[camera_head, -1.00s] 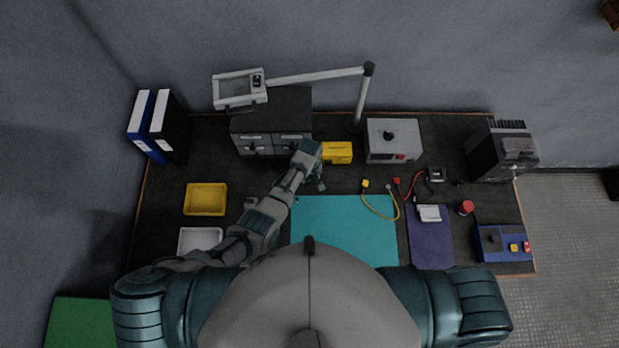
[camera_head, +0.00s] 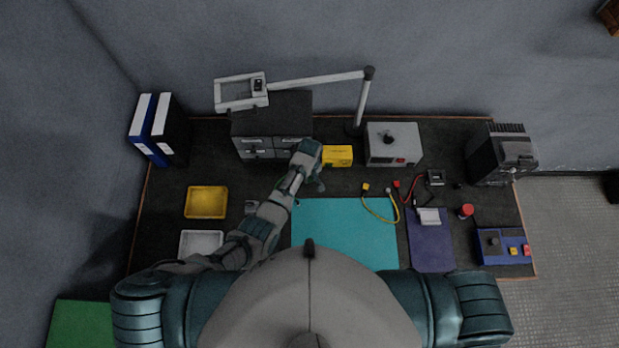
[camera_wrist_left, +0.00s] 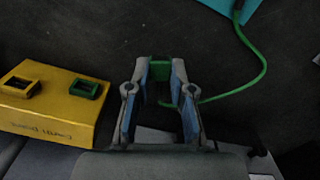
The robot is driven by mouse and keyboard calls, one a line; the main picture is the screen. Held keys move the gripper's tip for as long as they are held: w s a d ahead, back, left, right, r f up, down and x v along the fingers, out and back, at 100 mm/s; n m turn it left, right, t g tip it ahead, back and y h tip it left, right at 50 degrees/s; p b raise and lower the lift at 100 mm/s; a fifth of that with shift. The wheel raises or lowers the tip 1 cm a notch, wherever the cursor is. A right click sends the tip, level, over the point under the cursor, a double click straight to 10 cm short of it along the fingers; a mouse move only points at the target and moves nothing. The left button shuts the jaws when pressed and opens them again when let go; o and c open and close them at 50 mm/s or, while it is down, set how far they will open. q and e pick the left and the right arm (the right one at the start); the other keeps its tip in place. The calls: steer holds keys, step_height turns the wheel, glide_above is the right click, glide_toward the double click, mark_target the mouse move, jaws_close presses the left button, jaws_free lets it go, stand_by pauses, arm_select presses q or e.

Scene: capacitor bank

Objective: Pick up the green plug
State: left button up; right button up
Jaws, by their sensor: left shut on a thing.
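The green plug (camera_wrist_left: 160,71) sits between the fingertips of my left gripper (camera_wrist_left: 160,78) in the left wrist view, and the fingers are shut on it. A green cable (camera_wrist_left: 245,82) runs from near the fingers up to the teal mat. I cannot tell whether the plug touches the table. In the head view my left gripper (camera_head: 318,183) is beside the yellow box (camera_head: 338,156), above the mat's far left corner, and the plug is hidden there. My right gripper is not in view.
The yellow box (camera_wrist_left: 55,100) with a green-rimmed socket (camera_wrist_left: 85,89) is left of the fingers in the wrist view. A teal mat (camera_head: 345,235), grey drawers (camera_head: 270,108), a grey power box (camera_head: 393,145) and a yellow tray (camera_head: 206,202) stand around.

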arm_select(q)
steer(key=shift+s+r, duration=0.1)
steer(key=shift+r, duration=0.7)
steer(key=s, duration=0.4)
steer(key=s+p, duration=0.1)
steer(key=s, duration=0.1)
steer(key=shift+d+r, duration=0.15)
steer(key=shift+d, duration=0.15)
steer(key=s, duration=0.2)
steer(key=s+d, duration=0.1)
steer(key=s, duration=0.2)
steer(key=shift+s+d+r, duration=0.25)
steer(key=shift+s+r, duration=0.05)
steer(key=shift+s, duration=0.1)
steer(key=shift+s+d+r, duration=0.1)
steer(key=shift+s+d, duration=0.15)
steer(key=shift+s, duration=0.35)
steer(key=shift+s+d, duration=0.25)
steer(key=shift+s, duration=0.35)
steer(key=shift+s+d, duration=0.35)
steer(key=shift+s, duration=0.2)
steer(key=shift+a, duration=0.2)
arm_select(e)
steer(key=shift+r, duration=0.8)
arm_select(q)
steer(key=shift+a, duration=0.1)
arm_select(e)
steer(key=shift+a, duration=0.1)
